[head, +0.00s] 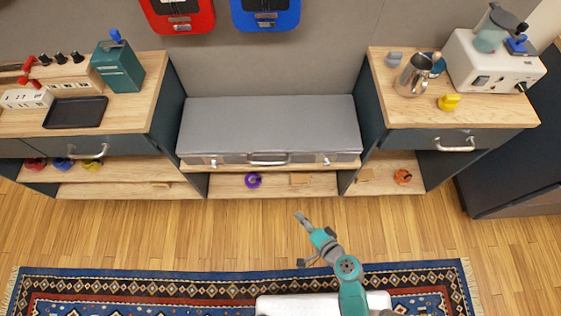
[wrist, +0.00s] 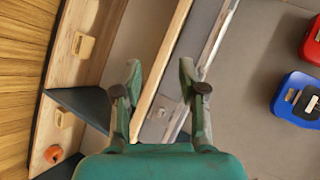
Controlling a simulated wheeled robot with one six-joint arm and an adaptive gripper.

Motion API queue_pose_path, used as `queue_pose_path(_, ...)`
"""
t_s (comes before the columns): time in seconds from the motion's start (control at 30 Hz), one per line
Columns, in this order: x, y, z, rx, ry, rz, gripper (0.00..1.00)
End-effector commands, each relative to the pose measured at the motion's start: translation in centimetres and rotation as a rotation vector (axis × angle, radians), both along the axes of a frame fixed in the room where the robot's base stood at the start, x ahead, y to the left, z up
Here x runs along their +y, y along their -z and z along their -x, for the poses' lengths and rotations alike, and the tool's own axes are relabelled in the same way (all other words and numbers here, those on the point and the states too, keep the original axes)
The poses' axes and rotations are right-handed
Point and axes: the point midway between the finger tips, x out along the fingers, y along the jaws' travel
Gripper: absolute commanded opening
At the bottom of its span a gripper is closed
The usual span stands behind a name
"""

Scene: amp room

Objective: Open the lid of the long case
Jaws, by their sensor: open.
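The long case (head: 270,122) is grey with a flat top and lies shut on the low middle shelf between two cabinets. Its front has a handle (head: 269,158) in the middle, a left latch (head: 213,161) and a right latch (head: 326,159). My gripper (head: 302,218) is in front of the case, over the wood floor, apart from it. In the wrist view my gripper (wrist: 162,78) is open with nothing between its fingers. A metal latch (wrist: 163,108) on the case's front edge shows between them, beyond the fingers.
The left cabinet top (head: 140,108) holds a black tray (head: 75,112) and a teal box (head: 118,68). The right cabinet top (head: 400,113) holds a metal pitcher (head: 412,76) and a white machine (head: 490,68). A purple ring (head: 253,180) lies under the case. Floor in front is clear.

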Motion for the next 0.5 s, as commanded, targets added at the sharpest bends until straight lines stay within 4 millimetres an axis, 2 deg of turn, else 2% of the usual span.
queue_pose_path(0.03,0.7,-0.1,-2.2,-0.003,-0.014,-0.063,0.41)
queue_pose_path(0.2,2.8,-1.7,-7.9,-0.01,-0.062,-0.273,0.41)
queue_pose_path(0.33,3.6,-3.2,-10.9,-0.026,-0.092,-0.387,0.41)
queue_pose_path(0.5,4.1,-4.3,-12.7,-0.036,-0.111,-0.458,0.41)
